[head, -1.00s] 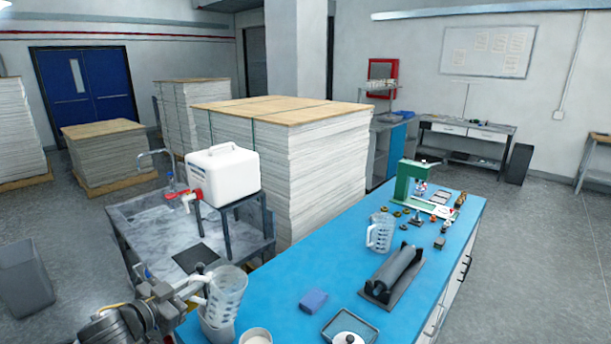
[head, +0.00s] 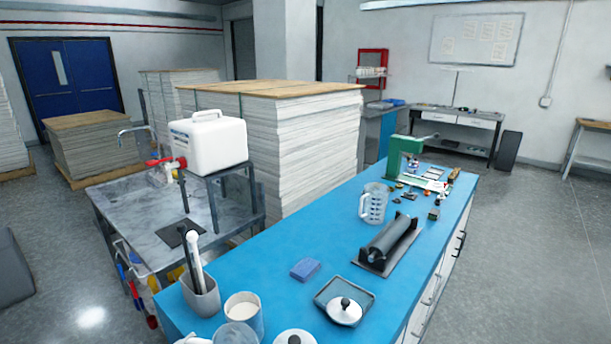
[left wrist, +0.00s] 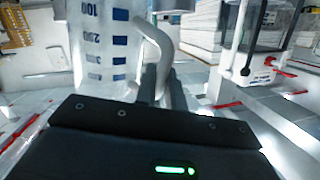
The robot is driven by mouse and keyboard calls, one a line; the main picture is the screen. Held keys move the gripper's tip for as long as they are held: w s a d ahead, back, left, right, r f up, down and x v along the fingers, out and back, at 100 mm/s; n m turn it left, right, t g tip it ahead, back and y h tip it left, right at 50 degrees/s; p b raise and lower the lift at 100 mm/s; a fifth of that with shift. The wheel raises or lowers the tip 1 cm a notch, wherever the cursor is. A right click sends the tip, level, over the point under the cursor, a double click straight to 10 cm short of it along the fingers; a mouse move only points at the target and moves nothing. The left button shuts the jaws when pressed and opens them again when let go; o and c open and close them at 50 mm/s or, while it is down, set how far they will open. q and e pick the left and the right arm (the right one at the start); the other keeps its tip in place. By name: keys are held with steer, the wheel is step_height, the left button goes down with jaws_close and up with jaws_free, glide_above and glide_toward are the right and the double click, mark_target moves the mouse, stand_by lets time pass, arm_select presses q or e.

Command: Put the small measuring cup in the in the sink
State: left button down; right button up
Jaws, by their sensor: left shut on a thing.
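A clear measuring cup (left wrist: 105,45) with blue graduation marks and a pale handle fills the upper left of the left wrist view. My left gripper (left wrist: 152,88) is shut on its handle. In the head view, a clear round rim (head: 236,335) at the bottom edge appears to be this cup; my left gripper is not clearly visible there. Another measuring cup (head: 374,203) stands on the blue counter. A grey worktop (head: 135,222) with a tap (head: 133,132) is at the left; I cannot make out a basin. My right gripper is not in view.
A white tank (head: 208,146) stands on a rack above the grey worktop.

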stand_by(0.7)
arm_select(q)
steer(key=f, duration=0.1)
steer(key=s+f, duration=0.1)
steer(key=shift+f, duration=0.35)
